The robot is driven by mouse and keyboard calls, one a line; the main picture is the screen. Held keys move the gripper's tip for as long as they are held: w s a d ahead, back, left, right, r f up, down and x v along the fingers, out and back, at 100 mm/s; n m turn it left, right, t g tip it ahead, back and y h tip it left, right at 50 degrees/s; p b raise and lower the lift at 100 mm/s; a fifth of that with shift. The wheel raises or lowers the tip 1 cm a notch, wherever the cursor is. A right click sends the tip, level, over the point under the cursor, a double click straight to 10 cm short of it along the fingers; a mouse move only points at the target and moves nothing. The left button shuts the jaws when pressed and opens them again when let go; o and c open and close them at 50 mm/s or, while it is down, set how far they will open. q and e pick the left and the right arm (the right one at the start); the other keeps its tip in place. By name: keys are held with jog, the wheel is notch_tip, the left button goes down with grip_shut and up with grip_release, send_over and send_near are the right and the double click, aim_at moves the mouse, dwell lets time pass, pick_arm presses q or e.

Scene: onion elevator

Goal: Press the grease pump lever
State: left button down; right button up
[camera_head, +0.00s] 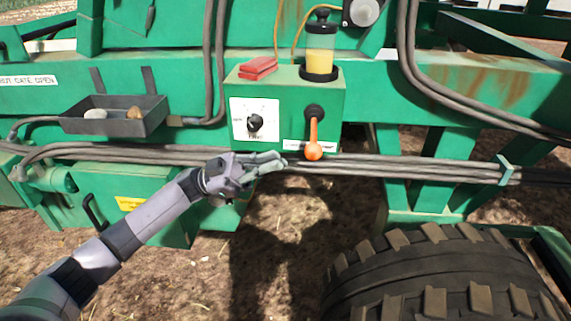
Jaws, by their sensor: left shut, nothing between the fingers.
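The grease pump is a green box (290,85) on the machine's frame, with a clear reservoir (321,47) of yellow grease on top. Its lever has an orange handle (313,142) that hangs down from a black pivot on the box's front. My left gripper (280,162) is shut and empty. It is just left of and slightly below the lever's orange end, and a small gap seems to show between them. My right gripper is not in view.
A black dial (255,122) on a white plate sits left of the lever. Grey hoses (400,165) run behind my gripper. A grey tray (115,124) holds stones at the left. A large tyre (440,280) fills the lower right. Bare ground lies below.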

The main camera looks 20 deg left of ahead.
pick_arm(q)
jog(key=v, duration=0.3)
jog(key=b+v, duration=0.1)
jog(key=v, duration=0.1)
jog(key=shift+w+a+f, duration=0.15)
jog(key=shift+a+f, duration=0.1)
jog(key=shift+a, duration=0.05)
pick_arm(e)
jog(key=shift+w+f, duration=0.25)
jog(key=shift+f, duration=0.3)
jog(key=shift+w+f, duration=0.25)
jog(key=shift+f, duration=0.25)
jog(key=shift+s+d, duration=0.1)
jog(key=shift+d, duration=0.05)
pick_arm(q)
jog(key=shift+d, duration=0.1)
